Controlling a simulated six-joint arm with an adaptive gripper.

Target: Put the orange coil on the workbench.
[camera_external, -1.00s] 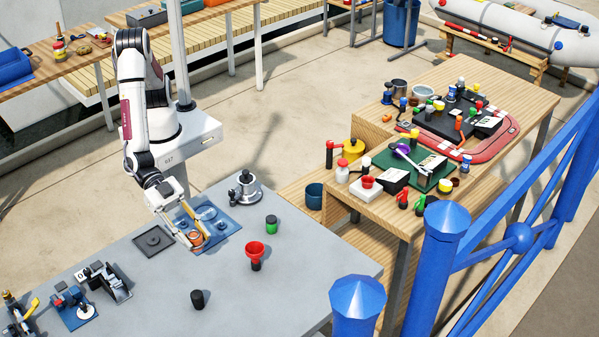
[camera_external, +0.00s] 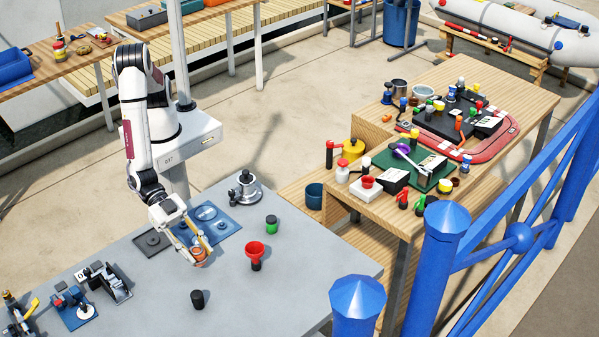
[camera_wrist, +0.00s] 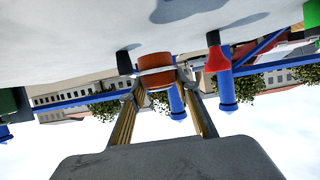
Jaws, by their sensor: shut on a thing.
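The orange coil (camera_external: 198,253) is between the fingers of my gripper (camera_external: 197,250) in the external view. In the wrist view the coil (camera_wrist: 155,72) sits between the two fingertips, with a pale band around it. My gripper is shut on it. The grey workbench (camera_external: 300,290) lies below; its surface (camera_wrist: 70,30) fills the top of the wrist view. A gap between the coil and the bench is hard to judge. The blue tray (camera_external: 226,221) lies just behind and to the right of the coil, which is clear of its front edge.
A red funnel-like piece (camera_external: 255,252) stands right of the coil, with a black cylinder (camera_external: 199,299) in front and a green-black one (camera_external: 271,224) behind. A dark square plate (camera_external: 153,241) lies to the left. The bench's right front is clear.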

